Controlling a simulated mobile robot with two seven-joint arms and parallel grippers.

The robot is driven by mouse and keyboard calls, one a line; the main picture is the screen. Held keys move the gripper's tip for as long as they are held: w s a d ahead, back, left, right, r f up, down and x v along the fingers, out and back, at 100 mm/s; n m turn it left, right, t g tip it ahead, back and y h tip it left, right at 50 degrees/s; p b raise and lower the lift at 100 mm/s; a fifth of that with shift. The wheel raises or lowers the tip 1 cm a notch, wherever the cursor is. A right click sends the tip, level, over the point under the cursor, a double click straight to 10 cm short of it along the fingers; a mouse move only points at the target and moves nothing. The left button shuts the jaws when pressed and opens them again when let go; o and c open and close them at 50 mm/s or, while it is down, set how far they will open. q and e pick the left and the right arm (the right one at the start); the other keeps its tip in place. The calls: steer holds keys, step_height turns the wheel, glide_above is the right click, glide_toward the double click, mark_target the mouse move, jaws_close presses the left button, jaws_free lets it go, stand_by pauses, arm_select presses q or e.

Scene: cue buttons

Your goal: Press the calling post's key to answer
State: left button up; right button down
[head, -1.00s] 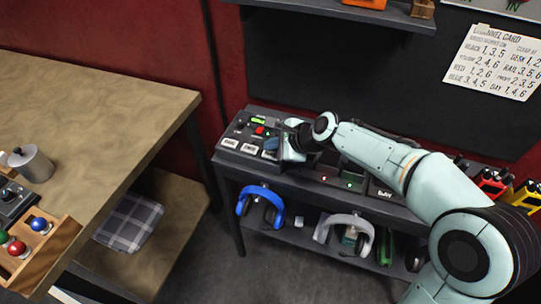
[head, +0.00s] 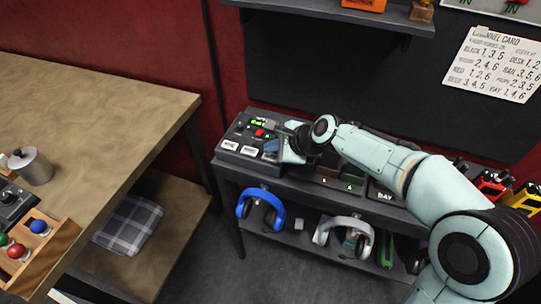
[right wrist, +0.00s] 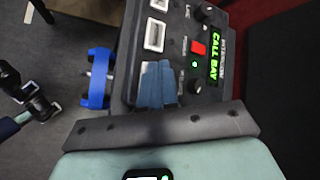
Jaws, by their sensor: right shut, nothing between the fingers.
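A dark console (head: 240,126) stands at the left end of the shelf unit. It has a green-lit display, a red button (head: 260,133) and a row of pale keys (head: 250,151). In the right wrist view the display (right wrist: 214,60) reads "CALL BAY", with a lit green lamp (right wrist: 194,64) near the red button (right wrist: 198,47). My right gripper (head: 271,148) is shut and empty at the near right part of the console. Its blue fingertips (right wrist: 157,84) cover the end of the key row; I cannot tell whether they touch.
Beside the console, a dark strip with a "BAY" label (head: 385,196) runs under my right arm. Blue (head: 261,197) and grey (head: 343,222) headsets sit below. A channel card (head: 492,65) hangs on the wall. A wooden table (head: 100,110) stands at left.

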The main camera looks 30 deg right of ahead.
mark_target(273, 158)
steer(key=shift+f, duration=0.1)
stand_by(0.7)
arm_select(q)
steer(key=shift+f, duration=0.2)
arm_select(e)
steer(key=shift+f, duration=0.35)
arm_select(q)
steer(key=shift+s+f+b, duration=0.1)
steer(key=shift+f+b, duration=0.15)
steer(key=shift+b, duration=0.2)
arm_select(e)
steer(key=shift+f, duration=0.4)
arm_select(q)
steer(key=shift+w+r+p, duration=0.2)
steer(key=shift+r+p, duration=0.75)
steer(key=shift+p, duration=0.05)
arm_select(e)
steer(key=shift+r, duration=0.8)
steer(key=shift+r+p, duration=0.55)
steer(key=shift+r, duration=0.05)
step_height(273, 158, up, 4)
steer(key=p, duration=0.4)
arm_select(q)
steer(key=r, duration=0.1)
steer(key=w+r, duration=0.1)
steer(key=r, duration=0.3)
steer(key=shift+w+r, duration=0.1)
steer(key=shift+w, duration=0.25)
